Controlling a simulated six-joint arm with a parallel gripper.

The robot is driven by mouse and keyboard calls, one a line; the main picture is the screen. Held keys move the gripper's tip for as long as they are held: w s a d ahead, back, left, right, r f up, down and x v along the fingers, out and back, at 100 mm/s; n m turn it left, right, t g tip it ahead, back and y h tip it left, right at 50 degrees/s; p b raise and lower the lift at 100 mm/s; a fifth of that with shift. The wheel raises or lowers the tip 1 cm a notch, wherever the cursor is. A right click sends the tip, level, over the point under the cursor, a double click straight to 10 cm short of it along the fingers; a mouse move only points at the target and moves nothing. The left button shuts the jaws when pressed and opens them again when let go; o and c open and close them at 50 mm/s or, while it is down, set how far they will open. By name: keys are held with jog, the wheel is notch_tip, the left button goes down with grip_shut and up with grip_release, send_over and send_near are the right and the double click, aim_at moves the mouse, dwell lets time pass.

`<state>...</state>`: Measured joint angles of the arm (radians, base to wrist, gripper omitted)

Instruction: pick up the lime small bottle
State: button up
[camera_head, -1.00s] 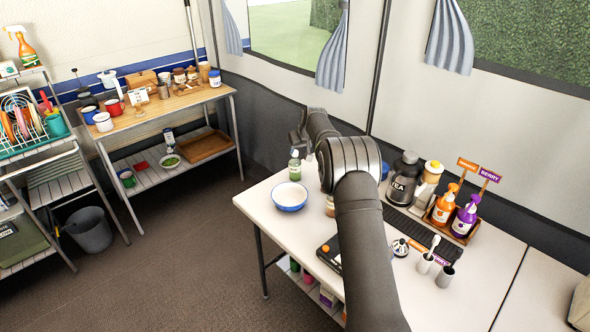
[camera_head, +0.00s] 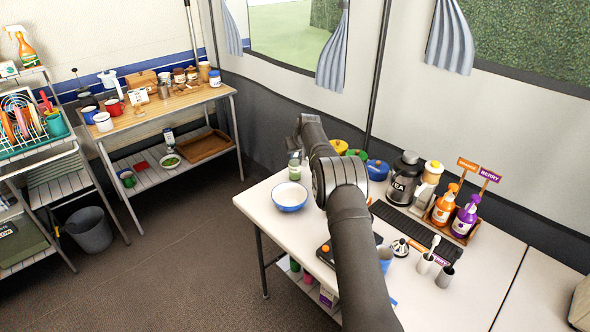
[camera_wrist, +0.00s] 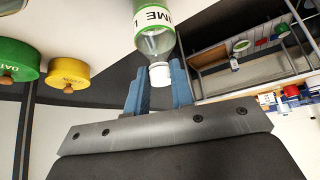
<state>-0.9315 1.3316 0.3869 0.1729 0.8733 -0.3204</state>
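The lime small bottle (camera_head: 294,171) stands upright on the white table, just behind the blue-rimmed bowl; my gripper hides its top in the head view. In the wrist view the bottle (camera_wrist: 154,40) appears upside down, clear with a green band, a white label reading LIME and a white cap. My gripper (camera_wrist: 159,85) is open, its two blue fingers on either side of the cap, with visible gaps between. In the head view my gripper (camera_head: 297,154) is at the bottle's top.
The blue-rimmed bowl (camera_head: 289,196) is close in front of the bottle. Yellow (camera_head: 339,146), green (camera_head: 357,154) and blue (camera_head: 377,169) lidded canisters stand to the right, behind my arm. A black tea jar (camera_head: 403,177) is farther right. The table's left edge is near.

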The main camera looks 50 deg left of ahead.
grip_shut()
